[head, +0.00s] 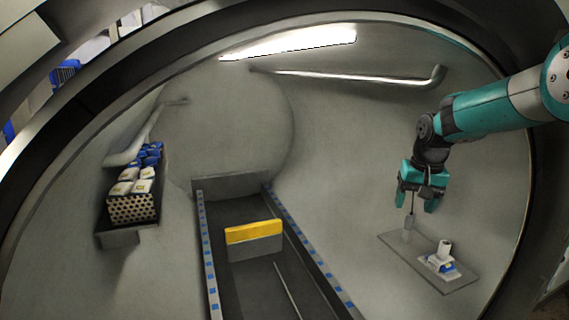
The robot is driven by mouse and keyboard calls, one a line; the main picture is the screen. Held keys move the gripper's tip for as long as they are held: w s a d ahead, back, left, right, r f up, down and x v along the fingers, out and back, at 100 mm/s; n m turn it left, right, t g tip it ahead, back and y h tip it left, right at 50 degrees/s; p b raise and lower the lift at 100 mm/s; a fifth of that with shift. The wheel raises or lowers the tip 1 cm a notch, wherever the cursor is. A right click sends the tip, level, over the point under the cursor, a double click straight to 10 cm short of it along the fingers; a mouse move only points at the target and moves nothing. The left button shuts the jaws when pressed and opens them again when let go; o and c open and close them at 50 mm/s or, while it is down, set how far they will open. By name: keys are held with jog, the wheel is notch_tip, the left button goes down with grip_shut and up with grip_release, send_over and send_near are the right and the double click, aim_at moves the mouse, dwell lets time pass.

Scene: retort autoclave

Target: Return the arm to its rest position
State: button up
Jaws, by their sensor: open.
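My arm (500,105) is teal and dark grey and reaches in from the right edge of the head view. My gripper (421,203) hangs from its end with teal fingers pointing down. The fingers are apart. It is above a flat grey shelf (468,284) on the right wall. A thin upright piece (408,228) shows just below the left finger; I cannot tell whether they touch.
The curved grey chamber wall surrounds the arm. A perforated tray (133,209) of white and blue packs sits on the left. A dark channel with blue-marked rails (208,255) runs down the middle, with a yellow-topped block (254,240) in it. A pipe (350,78) crosses the back wall above.

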jog(key=s+a+r+n+y, duration=0.1)
jog(key=s+a+r+n, duration=0.1)
jog(key=s+a, duration=0.25)
jog(key=s+a+r+n, duration=0.1)
jog(key=s+a+r, duration=0.2)
jog(key=s, duration=0.2)
jog(key=s+a+n+y, duration=0.1)
jog(key=s+a+n, duration=0.2)
jog(key=s, duration=1)
jog(key=s+a+n+g+y, duration=0.1)
jog(key=s+a+n, duration=0.3)
jog(key=s, duration=1)
jog(key=shift+s+a+g+y, duration=0.3)
jog(key=shift+a, duration=0.25)
